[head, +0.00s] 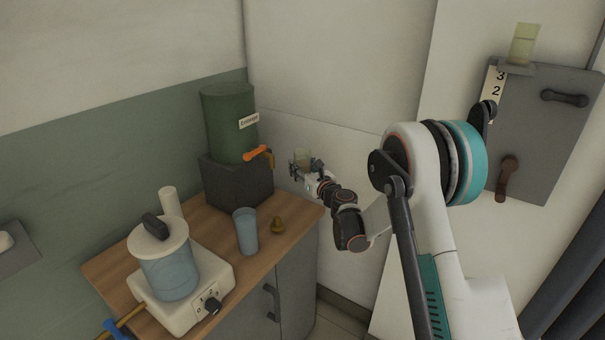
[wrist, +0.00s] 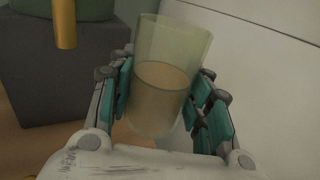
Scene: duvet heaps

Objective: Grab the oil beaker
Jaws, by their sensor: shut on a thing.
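The oil beaker (wrist: 160,100) is a clear, slightly greenish glass with amber-brown liquid in its lower part. In the wrist view it stands slightly tilted between the teal-padded fingers of my gripper (wrist: 165,105), which is shut on it. In the head view the beaker (head: 302,157) is small and partly hidden by my gripper (head: 306,170). It is held near the right end of the wooden counter, to the right of the orange tap. A second clear greenish glass (head: 523,44) stands on a ledge at the upper right of the head view.
A green dispenser (head: 228,125) with an orange tap (head: 257,153) stands on a dark block (head: 236,183). A blue cup (head: 246,232), a small brass-coloured piece (head: 278,226) and a white appliance with a lidded jar (head: 168,270) share the wooden counter (head: 204,222). A wall lies close behind my gripper.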

